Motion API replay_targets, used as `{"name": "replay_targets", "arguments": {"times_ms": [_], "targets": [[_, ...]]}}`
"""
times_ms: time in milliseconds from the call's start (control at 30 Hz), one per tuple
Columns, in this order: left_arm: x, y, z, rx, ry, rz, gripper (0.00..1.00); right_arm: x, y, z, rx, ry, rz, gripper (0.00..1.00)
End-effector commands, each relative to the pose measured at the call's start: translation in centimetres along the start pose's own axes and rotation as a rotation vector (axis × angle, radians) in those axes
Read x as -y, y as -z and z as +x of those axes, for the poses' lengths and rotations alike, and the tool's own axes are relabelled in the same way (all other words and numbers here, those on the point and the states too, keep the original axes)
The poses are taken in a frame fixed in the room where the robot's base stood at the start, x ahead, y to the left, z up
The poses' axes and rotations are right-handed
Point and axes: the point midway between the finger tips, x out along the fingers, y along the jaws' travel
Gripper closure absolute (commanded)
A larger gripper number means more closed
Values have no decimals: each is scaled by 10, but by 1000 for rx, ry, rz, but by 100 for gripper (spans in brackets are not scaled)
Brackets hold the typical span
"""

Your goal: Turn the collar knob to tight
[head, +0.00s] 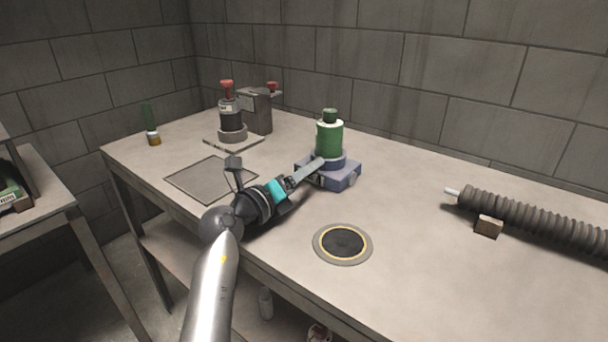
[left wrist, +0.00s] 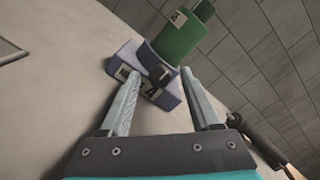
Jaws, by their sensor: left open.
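A green bottle-shaped canister (head: 329,139) stands upright in a blue-purple collar base (head: 345,178) near the middle of the table. My left gripper (head: 310,168) reaches in from the left, close to the near side of the base. In the left wrist view its fingers are apart, with the knob showing between their tips; I cannot tell whether they touch it. My right gripper is not in view.
A dark red-topped canister (head: 231,118) stands beside a grey block (head: 258,110) at the back left. A flat grey plate (head: 211,179) and a round dark pad (head: 342,243) lie on the table (head: 420,270). A ribbed hose (head: 530,218) lies at the right.

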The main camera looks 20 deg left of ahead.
Motion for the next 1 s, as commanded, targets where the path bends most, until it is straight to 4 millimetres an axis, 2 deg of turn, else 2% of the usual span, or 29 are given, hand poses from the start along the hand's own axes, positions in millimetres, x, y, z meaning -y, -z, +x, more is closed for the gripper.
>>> {"name": "replay_targets", "arguments": {"times_ms": [233,800,1000], "targets": [[0,0,0,0,0,0,36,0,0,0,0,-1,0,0],[0,0,0,-1,0,0,100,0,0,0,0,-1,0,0],[0,0,0,-1,0,0,100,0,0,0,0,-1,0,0]]}}
